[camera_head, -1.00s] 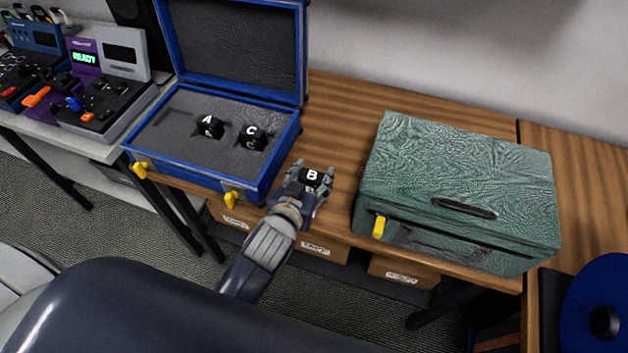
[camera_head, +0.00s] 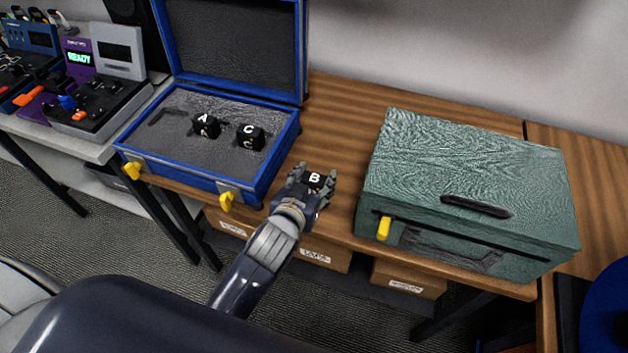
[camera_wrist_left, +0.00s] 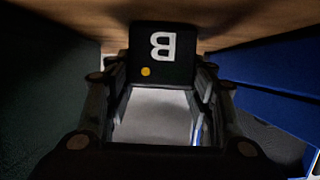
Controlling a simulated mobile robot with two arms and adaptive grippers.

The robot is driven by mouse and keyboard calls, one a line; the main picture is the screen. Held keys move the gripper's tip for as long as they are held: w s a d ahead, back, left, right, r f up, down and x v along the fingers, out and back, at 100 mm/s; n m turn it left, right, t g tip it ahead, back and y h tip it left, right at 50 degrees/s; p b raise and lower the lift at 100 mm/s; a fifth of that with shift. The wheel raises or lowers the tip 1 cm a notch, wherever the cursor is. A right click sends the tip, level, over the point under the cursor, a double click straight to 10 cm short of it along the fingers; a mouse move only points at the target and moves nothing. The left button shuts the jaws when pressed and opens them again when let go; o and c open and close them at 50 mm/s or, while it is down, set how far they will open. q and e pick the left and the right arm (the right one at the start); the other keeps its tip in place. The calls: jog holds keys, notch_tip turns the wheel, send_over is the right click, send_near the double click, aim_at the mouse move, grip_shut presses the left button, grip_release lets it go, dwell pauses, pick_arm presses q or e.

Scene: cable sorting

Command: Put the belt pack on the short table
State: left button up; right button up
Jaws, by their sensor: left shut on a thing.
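My left gripper (camera_head: 312,186) is shut on a black belt pack (camera_head: 315,179) marked with a white B. It holds the pack over the front part of the wooden table, between the blue case and the green case. In the left wrist view the belt pack (camera_wrist_left: 162,56) sits between the fingertips, with its B and a yellow dot facing the camera. Two more black belt packs, A (camera_head: 206,125) and C (camera_head: 250,137), lie in the grey foam of the open blue case (camera_head: 243,194). My right gripper is not in view.
A closed green case (camera_head: 465,165) with a yellow latch stands to the right on the wooden table (camera_head: 345,115). A grey table (camera_head: 98,150) at left carries consoles, one reading READY. Cardboard boxes (camera_head: 325,254) sit under the wooden table. A blue round object (camera_head: 608,310) is at lower right.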

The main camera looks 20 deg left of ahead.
pick_arm(q)
jog(key=shift+f, duration=0.15)
jog(key=o, duration=1.2)
jog(key=shift+c, duration=0.2)
jog(key=v, duration=1.2)
jog(key=shift+r+b, duration=0.2)
jog(key=shift+b, duration=0.15)
jog(key=shift+a+f, duration=0.1)
